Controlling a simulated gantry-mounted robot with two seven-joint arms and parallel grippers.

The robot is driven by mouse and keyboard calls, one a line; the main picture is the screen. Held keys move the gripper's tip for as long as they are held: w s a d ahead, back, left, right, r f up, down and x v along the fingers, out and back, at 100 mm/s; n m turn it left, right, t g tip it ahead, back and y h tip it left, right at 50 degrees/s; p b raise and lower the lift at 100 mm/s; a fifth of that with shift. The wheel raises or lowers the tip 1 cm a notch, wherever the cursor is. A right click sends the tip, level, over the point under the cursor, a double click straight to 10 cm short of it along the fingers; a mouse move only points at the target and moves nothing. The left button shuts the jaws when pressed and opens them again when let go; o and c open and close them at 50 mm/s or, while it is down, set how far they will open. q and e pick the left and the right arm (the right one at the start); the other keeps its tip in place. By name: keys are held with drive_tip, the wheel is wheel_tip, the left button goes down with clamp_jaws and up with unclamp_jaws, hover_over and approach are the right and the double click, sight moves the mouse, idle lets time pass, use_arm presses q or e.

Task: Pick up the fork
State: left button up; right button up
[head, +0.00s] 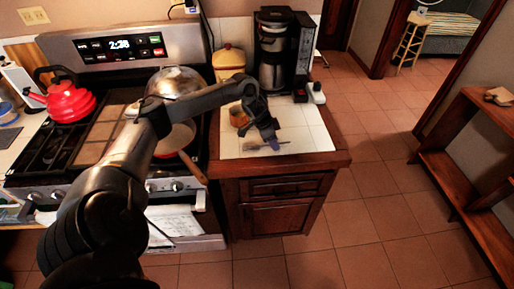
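A small fork (251,147) appears to lie on the white tiled counter (315,138), near its front edge. My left gripper (273,145) points down over the counter at the fork. Its tips overlap part of the fork, and the fork shows on the left of them. The gripper is too small and dark to tell whether its fingers are open or shut, or whether they touch the fork. My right gripper is not in view.
An orange-brown mug (236,117) stands just left of the gripper. A coffee maker (274,55) stands behind, with small bottles (316,93) beside it. The stove holds a red kettle (70,102) and pans. The counter's right front is clear.

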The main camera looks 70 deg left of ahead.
use_arm(q)
drive_tip(key=shift+c, duration=0.5)
clamp_jaws()
drive_tip(key=shift+r, duration=0.1)
